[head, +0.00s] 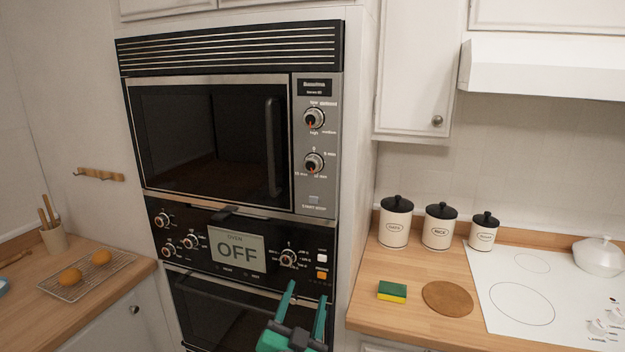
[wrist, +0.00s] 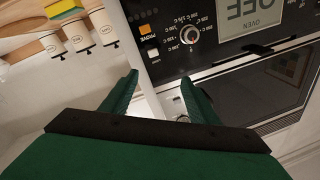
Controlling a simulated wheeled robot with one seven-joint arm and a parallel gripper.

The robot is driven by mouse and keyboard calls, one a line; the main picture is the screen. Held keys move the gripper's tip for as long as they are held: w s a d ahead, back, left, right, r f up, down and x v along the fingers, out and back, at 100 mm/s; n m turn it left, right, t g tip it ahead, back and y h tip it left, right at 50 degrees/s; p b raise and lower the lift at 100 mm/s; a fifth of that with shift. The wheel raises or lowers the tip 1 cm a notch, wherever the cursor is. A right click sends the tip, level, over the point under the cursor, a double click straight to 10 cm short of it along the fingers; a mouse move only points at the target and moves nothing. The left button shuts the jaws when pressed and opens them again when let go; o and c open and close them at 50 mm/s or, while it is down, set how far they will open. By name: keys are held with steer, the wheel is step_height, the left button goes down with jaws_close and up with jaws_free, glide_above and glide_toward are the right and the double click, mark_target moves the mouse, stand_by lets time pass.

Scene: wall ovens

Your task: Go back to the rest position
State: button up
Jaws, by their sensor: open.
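My gripper (head: 304,309) is green and shows at the bottom of the head view, in front of the lower oven. Its two fingers are spread apart with nothing between them. In the wrist view the open fingers (wrist: 160,88) point toward the edge of the control panel (wrist: 205,30). In the head view the oven control panel (head: 180,232) has a display (head: 237,248) reading OFF, several knobs, and a white and an orange button. Whether the fingers touch the oven front cannot be told.
A microwave (head: 205,135) with a closed door sits above the panel; the lower oven door (head: 215,318) looks closed. On the right counter are canisters (head: 396,222), a sponge (head: 392,291), a round brown mat (head: 447,297) and a cooktop (head: 540,295). A rack (head: 90,275) lies on the left counter.

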steer(key=s+d+f+n+g+y, duration=0.15)
steer(key=s+f+n+y, duration=0.4)
steer(key=s+f, duration=1.6)
steer(key=s+f+n+g+h, duration=0.1)
steer(key=s+f+h, duration=0.1)
steer(key=s, duration=2.3)
steer(key=shift+s+f+n+g, duration=0.25)
steer(key=shift+f+n+g, duration=0.1)
steer(key=shift+f, duration=0.15)
steer(key=shift+d, duration=0.1)
steer(key=shift+c, duration=0.3)
